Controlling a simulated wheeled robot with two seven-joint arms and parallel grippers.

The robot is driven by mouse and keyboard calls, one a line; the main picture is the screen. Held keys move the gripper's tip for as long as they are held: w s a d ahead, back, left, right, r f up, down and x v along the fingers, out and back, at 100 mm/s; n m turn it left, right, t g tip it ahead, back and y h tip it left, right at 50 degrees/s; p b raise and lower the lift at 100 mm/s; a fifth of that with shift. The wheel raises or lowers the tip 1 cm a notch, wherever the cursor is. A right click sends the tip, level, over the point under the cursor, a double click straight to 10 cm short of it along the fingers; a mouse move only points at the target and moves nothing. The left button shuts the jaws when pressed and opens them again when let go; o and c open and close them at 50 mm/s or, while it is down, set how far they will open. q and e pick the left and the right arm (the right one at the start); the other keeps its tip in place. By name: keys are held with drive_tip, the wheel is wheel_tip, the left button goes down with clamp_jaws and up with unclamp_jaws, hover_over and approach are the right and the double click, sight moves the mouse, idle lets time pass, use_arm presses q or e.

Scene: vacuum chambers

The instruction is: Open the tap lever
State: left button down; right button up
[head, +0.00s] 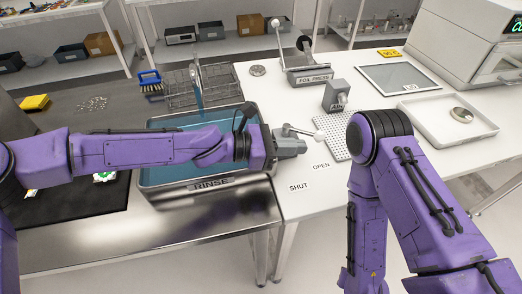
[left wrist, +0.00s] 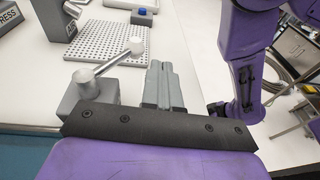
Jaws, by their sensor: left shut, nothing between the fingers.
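The tap lever (head: 303,132) is a pale metal rod with a white ball knob, pivoting on a grey block at the sink's right edge. In the head view it points right, with its knob above the OPEN label (head: 321,166); the SHUT label (head: 299,187) lies nearer to me. In the left wrist view the lever (left wrist: 108,63) slants up right from its grey base. My left gripper (head: 301,147) is shut and empty, on the near side of the lever. Its fingers (left wrist: 160,72) show right of the rod; I cannot tell whether they touch it. My right gripper is out of view.
The rinse basin (head: 213,184) of blue water lies under my left arm. A perforated plate (head: 332,134) and a grey block-shaped device (head: 337,96) stand beyond the lever. My right arm stands close on the right. The white table around the labels is clear.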

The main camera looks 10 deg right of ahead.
use_arm(q)
drive_tip(key=s+a+r, duration=0.1)
drive_tip(key=s+a, duration=0.1)
drive_tip(key=a, duration=0.2)
drive_tip(key=s+a+r+b, duration=0.1)
drive_tip(key=s+a, duration=0.1)
drive_tip(key=a, duration=0.2)
drive_tip(key=shift+s+a, duration=0.25)
drive_tip(key=shift+a, duration=0.15)
